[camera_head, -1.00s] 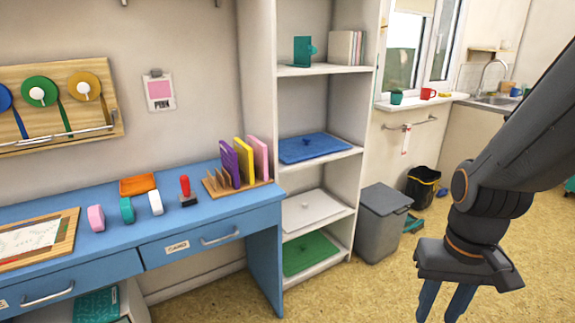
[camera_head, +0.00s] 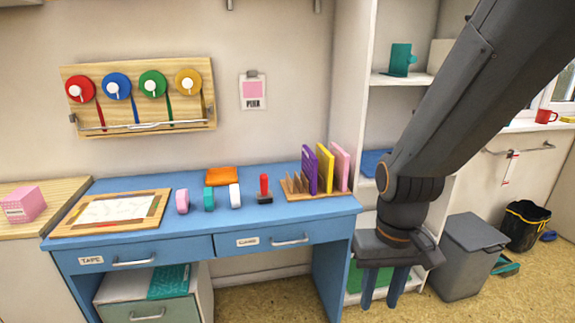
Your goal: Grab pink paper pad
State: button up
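The pink paper pad (camera_head: 341,168) stands upright at the right end of a wooden rack (camera_head: 320,195) on the blue desk. A yellow pad (camera_head: 325,166) and a purple pad (camera_head: 309,170) stand left of it in the same rack. My gripper (camera_head: 380,298) points down in front of the shelf unit, to the right of the desk and lower in the picture than the pink pad. Its two blue fingers are apart with nothing between them. A clip sign (camera_head: 253,90) with a pink square hangs on the wall.
The blue desk (camera_head: 280,207) also holds a red-handled stamp (camera_head: 264,189), small coloured blocks, an orange pad (camera_head: 221,176) and a framed sheet (camera_head: 110,212). Shelves (camera_head: 400,80) and a grey bin (camera_head: 468,255) stand right. Floor in front of the desk is clear.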

aim_at(341, 159)
jog(key=u, duration=0.25)
jog(key=i, duration=1.15)
jog(key=z, duration=0.5)
